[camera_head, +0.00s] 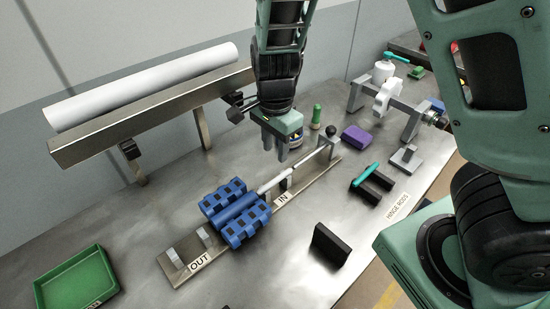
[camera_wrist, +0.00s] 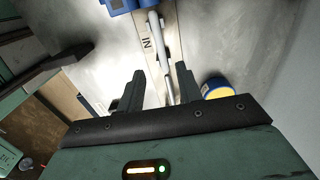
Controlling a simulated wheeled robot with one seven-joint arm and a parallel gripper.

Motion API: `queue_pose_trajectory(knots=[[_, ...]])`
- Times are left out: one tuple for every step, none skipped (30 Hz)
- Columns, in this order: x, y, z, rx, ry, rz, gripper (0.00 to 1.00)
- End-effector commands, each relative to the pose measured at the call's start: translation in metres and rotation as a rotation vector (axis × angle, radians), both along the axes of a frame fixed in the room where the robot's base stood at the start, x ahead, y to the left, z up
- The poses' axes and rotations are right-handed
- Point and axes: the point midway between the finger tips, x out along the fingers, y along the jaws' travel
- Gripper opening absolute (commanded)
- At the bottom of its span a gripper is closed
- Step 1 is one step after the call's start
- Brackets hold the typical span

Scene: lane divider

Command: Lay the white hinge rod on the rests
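The white hinge rod (camera_head: 276,180) lies in line with the blue hinge blocks (camera_head: 236,211), on the side marked IN. Its near end meets or almost meets the blocks; I cannot tell if it enters them. A thin grey bar with a black knob (camera_head: 331,131) continues the line behind it. In the wrist view the rod (camera_wrist: 154,24) runs down from the blue blocks (camera_wrist: 119,5). My gripper (camera_head: 283,148) is above the IN side; its fingers (camera_wrist: 158,88) are apart with nothing clearly held. Grey rests (camera_head: 190,245) stand on the OUT side.
A teal rod (camera_head: 366,174) lies on black rests by the HINGE RODS label. A black block (camera_head: 329,244), purple block (camera_head: 356,135) and green tray (camera_head: 76,280) are on the metal table. A rail with a white roll (camera_head: 145,87) stands behind.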

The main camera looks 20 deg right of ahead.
Motion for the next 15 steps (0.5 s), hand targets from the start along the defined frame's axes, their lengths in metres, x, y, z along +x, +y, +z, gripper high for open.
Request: queue_pose_trajectory(knots=[[0.0, 0.001, 0.009, 0.003, -0.002, 0.003, 0.35], [0.0, 0.001, 0.012, 0.002, -0.003, 0.003, 0.35], [0.0, 0.001, 0.015, 0.002, -0.002, 0.002, 0.35], [0.0, 0.001, 0.017, 0.002, -0.002, 0.001, 0.35], [0.0, 0.001, 0.019, 0.001, -0.001, 0.002, 0.35], [-0.001, 0.001, 0.021, 0.004, 0.001, 0.008, 0.35], [-0.002, 0.002, 0.022, 0.006, 0.004, 0.019, 0.35], [-0.005, 0.004, 0.023, 0.012, 0.008, 0.037, 0.35], [-0.01, 0.007, 0.024, 0.022, 0.017, 0.072, 0.35], [-0.015, 0.011, 0.026, 0.034, 0.024, 0.113, 0.35], [-0.022, 0.015, 0.027, 0.048, 0.032, 0.167, 0.35], [-0.034, 0.023, 0.031, 0.073, 0.043, 0.259, 0.35], [-0.044, 0.03, 0.035, 0.094, 0.049, 0.347, 0.35], [-0.056, 0.037, 0.04, 0.116, 0.052, 0.446, 0.35], [-0.072, 0.046, 0.048, 0.141, 0.052, 0.59, 0.35]])
